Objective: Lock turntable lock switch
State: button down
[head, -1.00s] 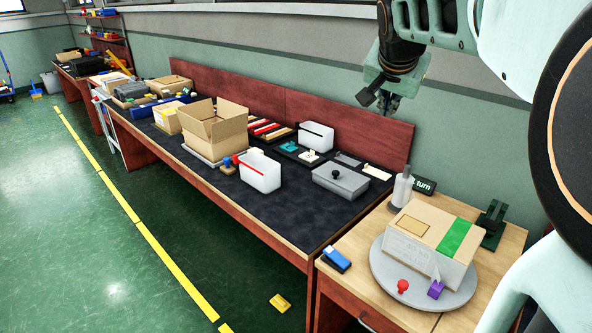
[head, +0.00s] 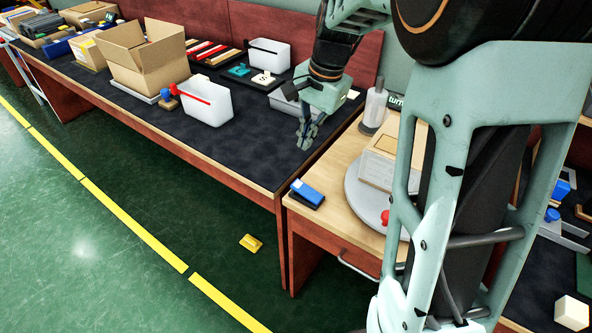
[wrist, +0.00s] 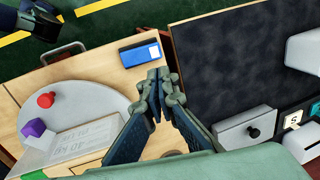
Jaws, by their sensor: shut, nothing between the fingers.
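A grey round turntable (head: 357,191) sits on the small wooden table, partly hidden by my arm in the head view; it also shows in the wrist view (wrist: 105,75). A blue rocker-like switch (head: 307,193) lies at that table's corner, apart from the turntable; the wrist view shows it too (wrist: 141,53). A red knob (wrist: 46,99) stands on the turntable beside a purple block (wrist: 33,128) and a cardboard box (wrist: 75,142). My gripper (head: 306,142) points down above the gap between the tables, shut and empty, apart from the switch. Its fingertips (wrist: 158,74) appear just below the switch in the wrist view.
A white-grey bottle (head: 374,106) stands behind the turntable. The dark-topped bench (head: 240,135) holds a white bin (head: 205,100), an open carton (head: 146,70) and a grey lidded box (wrist: 246,129). A yellow object (head: 250,242) lies on the floor.

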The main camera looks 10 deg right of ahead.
aim_at(294, 183)
jog(key=b+x, duration=0.2)
jog(key=x, duration=1.2)
jog(key=shift+w+b, duration=0.1)
jog(key=shift+b, duration=0.2)
jog(key=shift+r, duration=0.1)
jog(key=p, duration=0.2)
jog(key=shift+w+a+r+g+h+p, duration=0.1)
jog(key=shift+a+g+h+p, duration=0.05)
jog(key=shift+g+h+p, duration=0.2)
jog(key=shift+w+a+f+g+h+p, duration=0.15)
jog(key=shift+f+g+h+p, duration=0.15)
jog(key=shift+p, duration=0.75)
jog(key=shift+w+a+f+g+h+p, duration=0.2)
jog(key=shift+f+g+h+p, duration=0.25)
jog(key=shift+p, duration=0.6)
jog(key=shift+w+f+g+h, duration=0.1)
jog(key=shift+f+g+h, duration=0.2)
jog(key=shift+h, duration=0.1)
jog(key=shift+r, duration=0.2)
